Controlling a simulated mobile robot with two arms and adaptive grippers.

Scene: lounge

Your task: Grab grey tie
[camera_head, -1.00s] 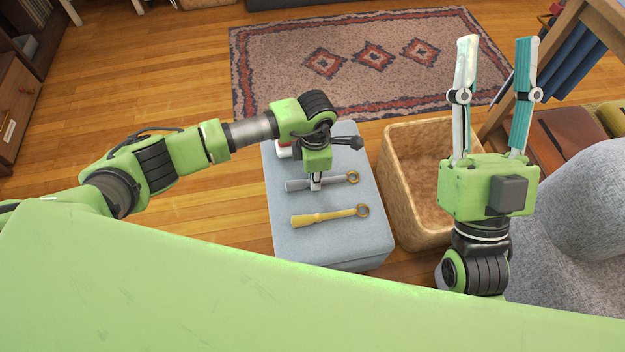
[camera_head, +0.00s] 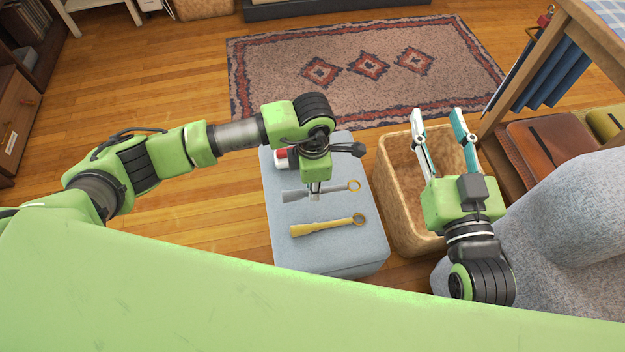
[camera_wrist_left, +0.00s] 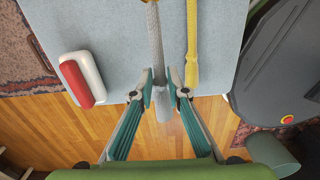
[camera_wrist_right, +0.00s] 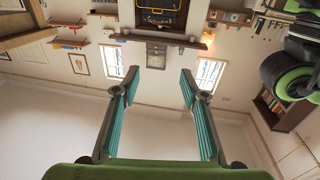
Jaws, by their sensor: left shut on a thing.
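The grey tie (camera_head: 336,188) lies across the light blue-grey ottoman (camera_head: 345,255), with a ring at its right end. My left gripper (camera_head: 315,194) points down over it and is shut on it. In the left wrist view the grey tie (camera_wrist_left: 156,45) runs up from between the left fingertips (camera_wrist_left: 161,92), its end sticking out below them. My right gripper (camera_head: 437,114) is open and empty, raised above the wicker basket. In the right wrist view its fingers (camera_wrist_right: 160,80) stand wide apart with only the room behind.
A yellow tie (camera_head: 325,228) lies nearer on the ottoman, beside the grey one. A red and white object (camera_head: 283,160) sits near the left arm. The wicker basket (camera_head: 395,190) stands right of the ottoman. A grey armchair (camera_head: 560,240) is further right.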

